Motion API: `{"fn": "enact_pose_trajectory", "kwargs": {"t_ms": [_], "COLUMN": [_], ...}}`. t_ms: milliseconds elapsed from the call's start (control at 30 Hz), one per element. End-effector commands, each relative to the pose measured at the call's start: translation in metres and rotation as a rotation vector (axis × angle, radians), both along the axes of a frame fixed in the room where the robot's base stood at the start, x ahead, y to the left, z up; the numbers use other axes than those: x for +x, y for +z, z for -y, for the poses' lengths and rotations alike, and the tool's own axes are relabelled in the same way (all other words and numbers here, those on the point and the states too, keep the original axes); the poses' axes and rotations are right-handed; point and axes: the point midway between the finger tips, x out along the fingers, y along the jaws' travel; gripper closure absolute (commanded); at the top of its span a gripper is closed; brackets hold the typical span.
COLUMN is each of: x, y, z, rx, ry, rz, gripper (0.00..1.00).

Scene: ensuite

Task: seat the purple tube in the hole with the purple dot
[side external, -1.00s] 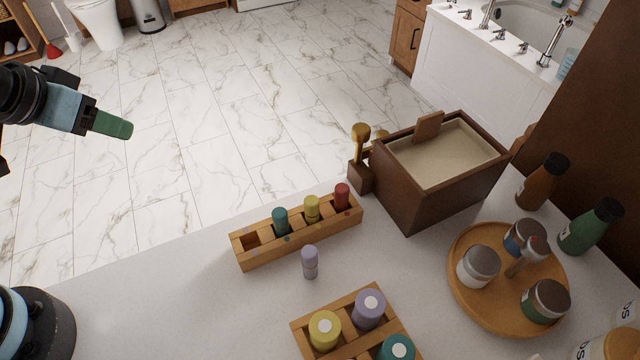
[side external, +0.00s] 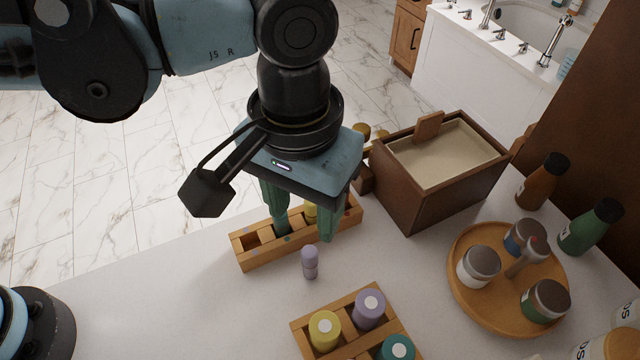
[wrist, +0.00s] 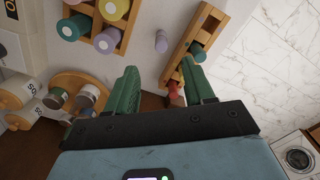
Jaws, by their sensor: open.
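The purple tube (side external: 310,262) stands upright on the counter, just in front of the wooden rack (side external: 250,262); it also shows in the wrist view (wrist: 161,42). The rack's left-end hole (side external: 248,238) is empty. The dot by it is too small to read surely. A teal tube (side external: 281,222) and a yellow tube (side external: 309,212) sit in the rack; a red tube (wrist: 175,90) shows in the wrist view. My gripper (side external: 304,230) is open and empty, pointing down over the rack, behind the purple tube. Its fingers hide part of the rack.
A wooden holder (side external: 300,328) with wide yellow, purple and teal rolls stands in front. A brown box (side external: 405,195) stands close to the rack's right end. A round tray (side external: 470,300) of jars and two bottles stand at the right. The counter left of the tube is clear.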

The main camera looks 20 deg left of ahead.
Motion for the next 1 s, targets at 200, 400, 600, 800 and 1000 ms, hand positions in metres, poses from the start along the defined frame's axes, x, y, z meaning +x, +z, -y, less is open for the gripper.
{"fn": "enact_pose_trajectory", "kwargs": {"t_ms": [200,400,600,800,1000], "x": [-0.002,-0.001,-0.001,0.005,0.008], "y": [-0.023,-0.054,-0.068,-0.087,-0.114], "z": [0.003,0.003,0.002,0.001,0.001], "rx": [0.005,0.004,0.003,0.003,0.002], "ry": [-0.001,-0.002,-0.002,0.0,-0.003], "rz": [-0.003,-0.003,-0.002,-0.002,-0.003], "gripper": [0.47,0.47,0.47,0.47,0.47]}}
